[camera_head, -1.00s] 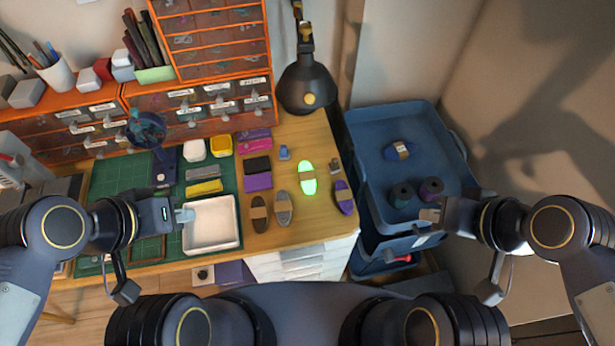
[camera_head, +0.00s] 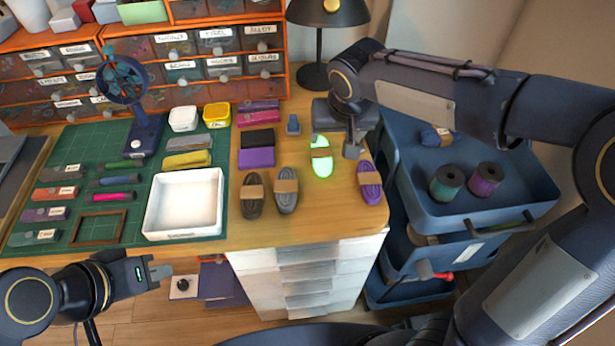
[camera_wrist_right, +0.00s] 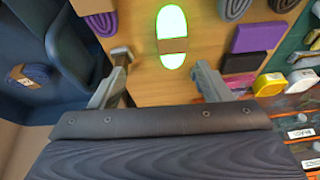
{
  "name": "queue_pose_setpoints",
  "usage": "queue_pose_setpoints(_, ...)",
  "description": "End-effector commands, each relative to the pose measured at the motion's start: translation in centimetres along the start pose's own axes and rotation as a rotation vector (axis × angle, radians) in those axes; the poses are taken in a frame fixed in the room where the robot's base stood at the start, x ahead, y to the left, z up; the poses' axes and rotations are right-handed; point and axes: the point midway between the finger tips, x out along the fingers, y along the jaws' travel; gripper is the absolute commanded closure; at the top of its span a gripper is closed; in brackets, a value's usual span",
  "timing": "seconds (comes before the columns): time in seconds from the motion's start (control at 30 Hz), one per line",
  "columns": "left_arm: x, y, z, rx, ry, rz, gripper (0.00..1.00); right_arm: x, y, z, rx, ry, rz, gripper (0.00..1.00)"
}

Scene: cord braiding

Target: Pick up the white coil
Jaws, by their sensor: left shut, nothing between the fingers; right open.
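The white coil (camera_head: 321,168) glows bright green-white and has a brown paper band. It lies on the wooden table, between the grey coil (camera_head: 288,198) and the purple coil (camera_head: 370,190). It also shows in the right wrist view (camera_wrist_right: 172,20), just beyond the fingertips. My right gripper (camera_head: 350,150) is open and empty, close to the right of the white coil in the head view. In the wrist view my right fingers (camera_wrist_right: 160,65) are spread with bare table between them. My left gripper (camera_head: 162,272) is shut and empty, in front of the table's front edge.
A white tray (camera_head: 184,203) stands on the green mat. Dark and purple blocks (camera_head: 257,157) lie left of the white coil. A black lamp (camera_head: 314,75) stands behind. A blue cart (camera_head: 520,200) with spools is at the right.

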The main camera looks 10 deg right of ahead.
Motion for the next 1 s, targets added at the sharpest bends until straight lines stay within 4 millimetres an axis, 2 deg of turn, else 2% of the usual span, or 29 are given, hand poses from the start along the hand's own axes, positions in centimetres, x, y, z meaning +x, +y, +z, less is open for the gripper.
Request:
queue_pose_setpoints(0.03,1.1,-0.5,0.5,0.0,0.0,0.0,1.0,1.6,-0.7,0.0,-0.01,0.005,0.011,0.29)
queue_pose_setpoints(0.17,1.4,-0.6,0.7,0.0,0.001,0.0,1.0,2.5,-1.4,-0.4,-0.014,0.013,0.026,0.29)
queue_pose_setpoints(0.37,1.7,-0.8,0.8,0.0,0.001,0.0,1.0,4.6,-1.4,-0.4,-0.014,0.012,0.027,0.29)
queue_pose_setpoints(0.7,2.6,-1.2,1.3,0.0,0.001,0.0,1.0,9.2,-1.5,-0.1,-0.013,0.011,0.027,0.29)
queue_pose_setpoints(1.0,2.7,-1.2,1.3,0.0,0.0,0.0,1.0,9.8,-1.5,-0.2,-0.013,0.014,0.025,0.29)
